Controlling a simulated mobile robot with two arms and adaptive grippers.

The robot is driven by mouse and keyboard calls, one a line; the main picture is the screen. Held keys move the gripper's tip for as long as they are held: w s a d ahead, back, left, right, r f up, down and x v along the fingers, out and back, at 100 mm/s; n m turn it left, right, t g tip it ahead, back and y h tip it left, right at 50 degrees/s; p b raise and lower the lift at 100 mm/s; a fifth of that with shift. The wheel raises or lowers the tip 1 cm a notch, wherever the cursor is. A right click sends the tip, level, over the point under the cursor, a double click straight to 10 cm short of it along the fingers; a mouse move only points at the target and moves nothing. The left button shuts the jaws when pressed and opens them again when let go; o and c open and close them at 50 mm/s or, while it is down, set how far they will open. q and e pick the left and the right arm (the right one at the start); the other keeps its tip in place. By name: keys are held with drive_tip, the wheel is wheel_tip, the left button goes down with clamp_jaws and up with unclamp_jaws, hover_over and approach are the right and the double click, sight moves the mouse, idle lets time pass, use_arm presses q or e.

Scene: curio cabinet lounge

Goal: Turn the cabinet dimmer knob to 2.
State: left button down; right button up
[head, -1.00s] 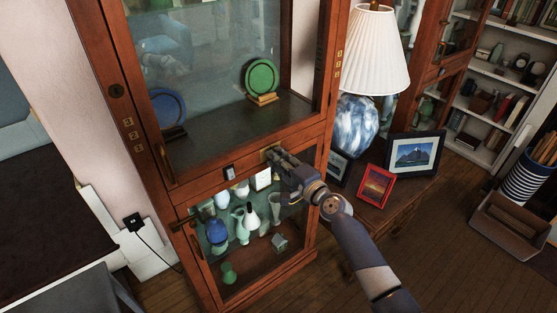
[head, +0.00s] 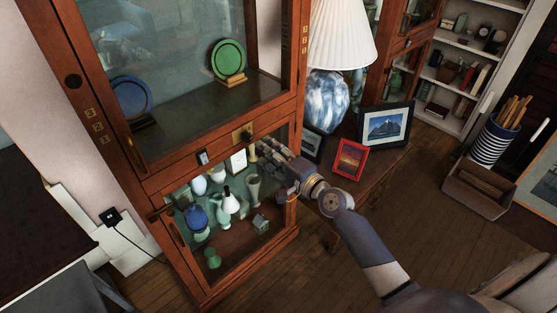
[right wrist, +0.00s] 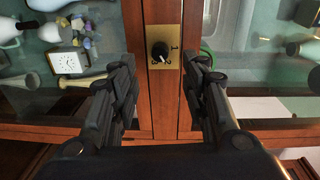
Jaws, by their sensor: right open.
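The dimmer knob (right wrist: 160,52) is small, round and black with a pale pointer mark. It sits on a brass plate (right wrist: 166,31) with engraved numbers, on the cabinet's wooden rail. In the right wrist view the pale mark is at the knob's lower side, near the figures there; I cannot tell exactly which number it meets. The brass plate also shows in the head view (head: 237,137) on the cabinet (head: 180,166). My right gripper (right wrist: 162,72) is open and empty, its fingers on either side of the plate and short of the knob. My left gripper is out of view.
Glass panes flank the rail, with vases and a small clock (right wrist: 69,63) behind them. A lamp (head: 326,100) and picture frames (head: 350,159) stand on a side table right of my right arm.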

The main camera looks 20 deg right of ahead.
drive_tip(key=shift+v, duration=2.2)
drive_tip(key=shift+f, duration=0.1)
drive_tip(key=s+d+f+n+g+h, duration=0.15)
drive_tip(key=s+f, duration=0.25)
drive_tip(key=f, duration=0.7)
drive_tip(key=s+f+n+g+h, duration=0.1)
drive_tip(key=s+f+n+g, duration=0.2)
drive_tip(key=f, duration=0.8)
drive_tip(key=s+d+f+n+g+h, duration=0.1)
drive_tip(key=s+f+g, duration=0.3)
drive_tip(key=f, duration=0.8)
drive_tip(key=s+a+f+n+g, duration=0.1)
drive_tip(key=s+f+n+g, duration=0.1)
drive_tip(key=s+f, duration=0.5)
drive_tip(key=s+f+n+g+h, duration=0.1)
drive_tip(key=s+f+n, duration=0.4)
drive_tip(key=s, duration=1.3)
drive_tip(key=s+a+f+n+g+h, duration=0.1)
drive_tip(key=s+f+n+g, duration=0.3)
drive_tip(key=s+f, duration=0.5)
drive_tip(key=s, duration=0.4)
drive_tip(key=shift+s+a+f, duration=0.15)
drive_tip(key=shift+a, duration=0.2)
